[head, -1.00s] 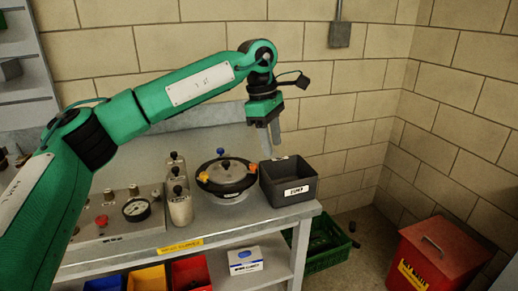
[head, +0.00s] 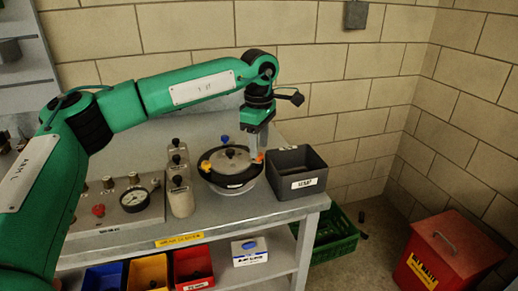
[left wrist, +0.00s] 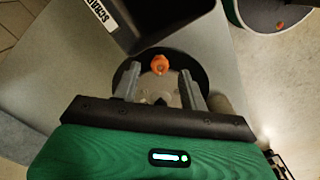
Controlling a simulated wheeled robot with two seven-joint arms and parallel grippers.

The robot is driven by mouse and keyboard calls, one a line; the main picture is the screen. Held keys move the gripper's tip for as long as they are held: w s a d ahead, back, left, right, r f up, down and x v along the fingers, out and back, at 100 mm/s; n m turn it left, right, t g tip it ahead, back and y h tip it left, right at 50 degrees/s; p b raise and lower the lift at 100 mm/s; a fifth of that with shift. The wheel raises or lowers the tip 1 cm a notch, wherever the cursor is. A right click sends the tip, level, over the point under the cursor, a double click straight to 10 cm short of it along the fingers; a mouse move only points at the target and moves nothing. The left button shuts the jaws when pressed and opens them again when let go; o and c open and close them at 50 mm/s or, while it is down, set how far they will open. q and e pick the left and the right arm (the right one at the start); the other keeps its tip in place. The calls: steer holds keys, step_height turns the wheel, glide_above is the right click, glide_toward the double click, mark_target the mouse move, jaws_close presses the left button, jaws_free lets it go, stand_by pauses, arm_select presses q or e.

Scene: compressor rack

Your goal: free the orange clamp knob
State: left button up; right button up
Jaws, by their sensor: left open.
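The orange clamp knob (head: 261,156) sits at the right rim of a round vessel with a black-rimmed lid (head: 230,181) on the bench. It also shows in the left wrist view (left wrist: 159,64), in line with the gap between the fingertips. My left gripper (head: 258,148) points down at the vessel's right side. Its two fingers (left wrist: 160,75) are apart, with nothing gripped between them. Whether a finger touches the knob cannot be told. A yellow-orange knob (head: 205,166) is on the vessel's left rim and a blue knob (head: 225,139) at its back. My right gripper is not in view.
A dark open bin (head: 312,183) stands close on the vessel's right. Several pale bottles with black tops (head: 181,200) stand close on its left. A gauge panel (head: 135,201) is further left. The bench front (head: 250,218) is clear.

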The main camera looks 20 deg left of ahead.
arm_select(q)
steer(key=shift+f, duration=0.9)
steer(key=shift+c, duration=0.4)
jaws_close()
